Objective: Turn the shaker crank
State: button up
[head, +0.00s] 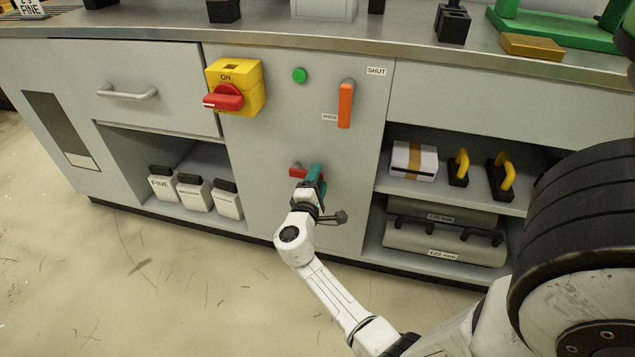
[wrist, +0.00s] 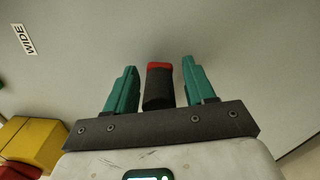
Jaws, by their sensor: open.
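The shaker crank (head: 297,169) shows as a small red arm low on the grey front panel in the head view, partly covered by my gripper (head: 311,178). In the wrist view the crank's black handle (wrist: 158,88), with red at its far end, points back toward my palm. My gripper (wrist: 160,68) is open there. Its two teal fingers stand on either side of the handle, with a narrow gap visible on each side. The part of the crank behind my fingers is hidden in the head view.
Above are a yellow switch box (head: 244,94) with a red knob, a green button (head: 299,75) and an orange lever (head: 345,104) beside SHUT and WIDE labels. Open shelves flank the panel, with containers (head: 194,192) left and rollers (head: 440,243) right. The floor in front is clear.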

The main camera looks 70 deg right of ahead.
jog(key=shift+c, duration=0.2)
grip_shut()
jog(key=shift+f+m+b, duration=0.3)
jog(key=shift+b, duration=0.15)
